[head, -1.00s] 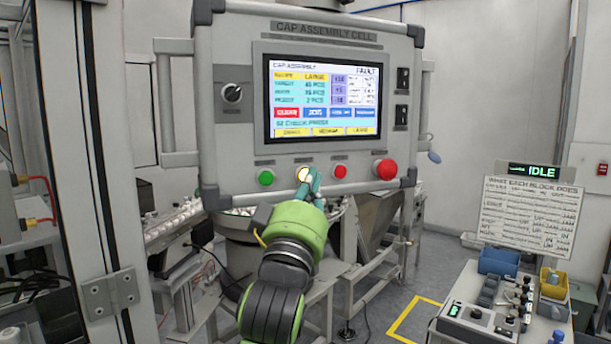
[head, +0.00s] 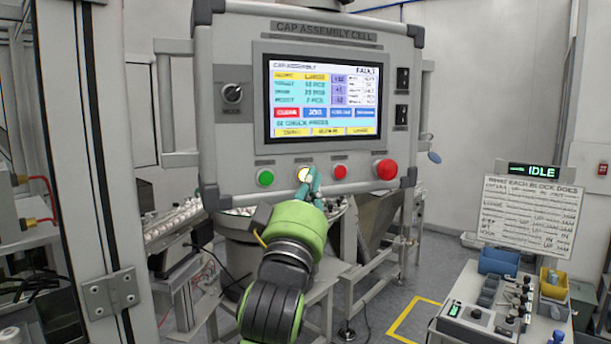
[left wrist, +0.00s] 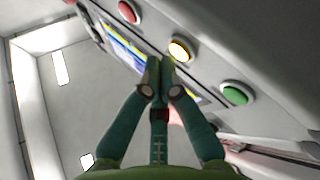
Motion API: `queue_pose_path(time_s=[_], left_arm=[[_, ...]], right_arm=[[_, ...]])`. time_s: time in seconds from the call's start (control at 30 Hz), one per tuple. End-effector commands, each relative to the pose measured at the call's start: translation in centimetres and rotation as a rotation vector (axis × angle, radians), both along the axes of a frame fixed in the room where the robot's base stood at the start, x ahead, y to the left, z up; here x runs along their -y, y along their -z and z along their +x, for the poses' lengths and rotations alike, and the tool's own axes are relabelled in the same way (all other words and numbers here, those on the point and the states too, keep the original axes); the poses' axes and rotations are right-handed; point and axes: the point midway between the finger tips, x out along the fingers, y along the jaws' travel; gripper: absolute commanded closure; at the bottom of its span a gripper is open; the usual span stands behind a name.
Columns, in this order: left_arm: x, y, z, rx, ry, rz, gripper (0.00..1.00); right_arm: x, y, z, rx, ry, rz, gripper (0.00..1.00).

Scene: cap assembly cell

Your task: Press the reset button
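The control panel (head: 225,150) faces me with a row of buttons under its screen. A lit yellow-white button (head: 303,174) sits second from the left; it also shows lit in the left wrist view (left wrist: 180,49). The small button labels are too blurred to read, so I cannot confirm which one is reset. My left gripper (head: 313,182) is at the lit button's lower right, its fingers together and empty. In the left wrist view the fingertips (left wrist: 159,67) are just short of or beside that button; I cannot tell if they touch. My right gripper is not in view.
A green button (head: 265,178) is to the left, a small red button (head: 340,172) and a large red button (head: 386,169) to the right. The screen (head: 322,98) shows FAULT. A small table (head: 480,340) with control boxes stands at the lower right.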

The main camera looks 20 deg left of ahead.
Motion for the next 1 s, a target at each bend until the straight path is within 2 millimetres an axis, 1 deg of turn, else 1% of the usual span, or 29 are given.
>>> queue_pose_path(time_s=[0.3, 0.8, 1.0], left_arm=[[-0.58, 0.01, 0.65, -0.001, 0.001, -0.001, 1.00], [-0.69, 0.00, 0.71, 0.000, -0.001, 0.000, 1.00], [-0.34, 0.02, 0.35, -0.001, 0.000, -0.001, 1.00]], right_arm=[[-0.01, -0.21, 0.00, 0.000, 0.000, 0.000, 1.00], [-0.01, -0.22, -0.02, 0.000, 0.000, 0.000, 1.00], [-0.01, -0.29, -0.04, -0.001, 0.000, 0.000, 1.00]])
